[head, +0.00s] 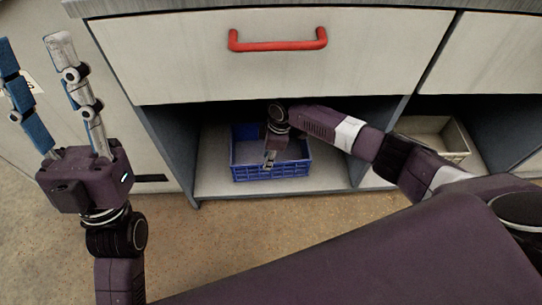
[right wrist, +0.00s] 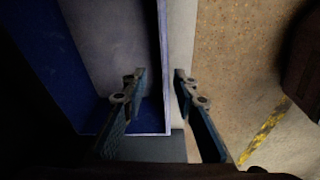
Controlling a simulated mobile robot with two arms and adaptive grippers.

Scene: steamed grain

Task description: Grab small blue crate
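The small blue crate (head: 293,172) stands on the low shelf under the drawer in the head view. In the right wrist view its blue wall (right wrist: 163,60) runs between the fingers of my right gripper (right wrist: 158,76). One finger is over the crate's inside and the other is outside the wall, with gaps visible. My right gripper (head: 269,160) points down at the crate's front rim in the head view; its fingers are open. My left gripper (head: 32,45) is raised at the left, fingers up, open and empty.
A drawer with a red handle (head: 278,40) is above the shelf (head: 215,185). A pale crate (head: 455,140) sits in the compartment to the right, partly hidden by my right arm. Dark side panels bound the shelf opening. The floor (head: 215,235) in front is clear.

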